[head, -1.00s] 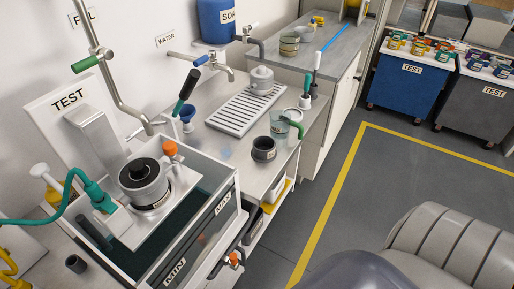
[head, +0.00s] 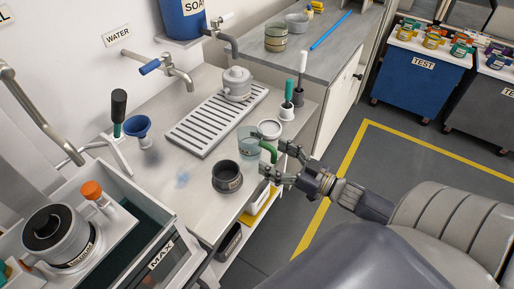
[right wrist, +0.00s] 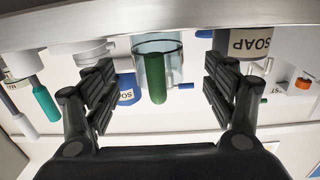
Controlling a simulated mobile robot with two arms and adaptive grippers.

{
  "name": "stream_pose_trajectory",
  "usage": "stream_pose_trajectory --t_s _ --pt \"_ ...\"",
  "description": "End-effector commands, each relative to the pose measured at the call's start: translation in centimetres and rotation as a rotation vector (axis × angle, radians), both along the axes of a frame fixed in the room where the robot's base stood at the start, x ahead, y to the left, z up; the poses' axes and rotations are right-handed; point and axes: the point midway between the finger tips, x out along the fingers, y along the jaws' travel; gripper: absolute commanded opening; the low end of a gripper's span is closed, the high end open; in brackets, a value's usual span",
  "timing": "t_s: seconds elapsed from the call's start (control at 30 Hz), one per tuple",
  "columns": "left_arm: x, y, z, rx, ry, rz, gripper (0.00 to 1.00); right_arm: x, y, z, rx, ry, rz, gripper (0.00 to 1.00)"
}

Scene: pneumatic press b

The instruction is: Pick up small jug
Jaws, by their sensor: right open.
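The small jug (head: 248,143) is clear glass with a green handle and stands on the steel counter near its front edge. My right gripper (head: 277,161) is open at the handle side of the jug, just off the counter edge. In the right wrist view the jug (right wrist: 153,62) lies ahead between the two spread fingers (right wrist: 160,88), with its green handle facing the gripper. The fingers show gaps on both sides of it. My left gripper is not in view.
A dark cup (head: 227,177) stands just left of the jug. A white round dish (head: 269,129) and brushes in holders (head: 287,108) stand close behind. A slotted drain tray (head: 208,124) carries a grey pot (head: 236,84). The floor (head: 345,160) right of the counter is open.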

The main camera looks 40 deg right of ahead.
Motion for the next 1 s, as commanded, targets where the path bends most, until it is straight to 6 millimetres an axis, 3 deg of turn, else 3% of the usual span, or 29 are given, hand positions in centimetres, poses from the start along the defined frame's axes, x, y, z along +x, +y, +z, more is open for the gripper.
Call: stream_pose_trajectory --t_s 0.27,0.6,0.93,1.0 --pt "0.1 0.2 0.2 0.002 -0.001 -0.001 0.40 1.9 0.6 0.0 -0.002 -0.001 -0.002 0.78" --pt "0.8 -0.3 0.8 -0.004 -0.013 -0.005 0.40 5.8 2.1 0.1 -0.001 0.000 -0.002 0.78" --pt "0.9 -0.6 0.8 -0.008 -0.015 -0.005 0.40 6.3 2.3 -0.1 -0.002 0.002 -0.002 0.78" --pt "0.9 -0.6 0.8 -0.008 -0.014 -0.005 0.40 6.3 2.3 -0.1 -0.002 0.002 -0.002 0.62"
